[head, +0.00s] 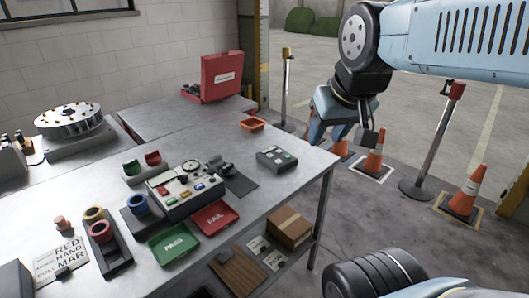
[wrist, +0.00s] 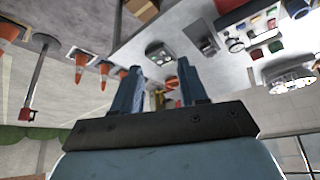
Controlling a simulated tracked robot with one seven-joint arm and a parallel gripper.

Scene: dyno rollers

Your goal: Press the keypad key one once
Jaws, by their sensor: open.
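The likely keypad is a dark grey box (head: 277,160) with a few pale and green keys on top. It sits near the right edge of the metal table (head: 262,200). The key labels are too small to read. It also shows in the wrist view (wrist: 158,54), upside down and beyond my fingertips. My gripper (head: 336,134) is open and empty, in the air past the table's right edge, to the right of the keypad and apart from it. Its two fingers (wrist: 158,72) show spread apart in the wrist view.
A dark mat with a black device (head: 222,168) and a control box (head: 185,190) stand left of the keypad. Red (head: 214,217) and green (head: 174,243) trays lie in front. An orange tray (head: 252,124) sits behind. Traffic cones (head: 375,150) and posts stand on the floor beyond.

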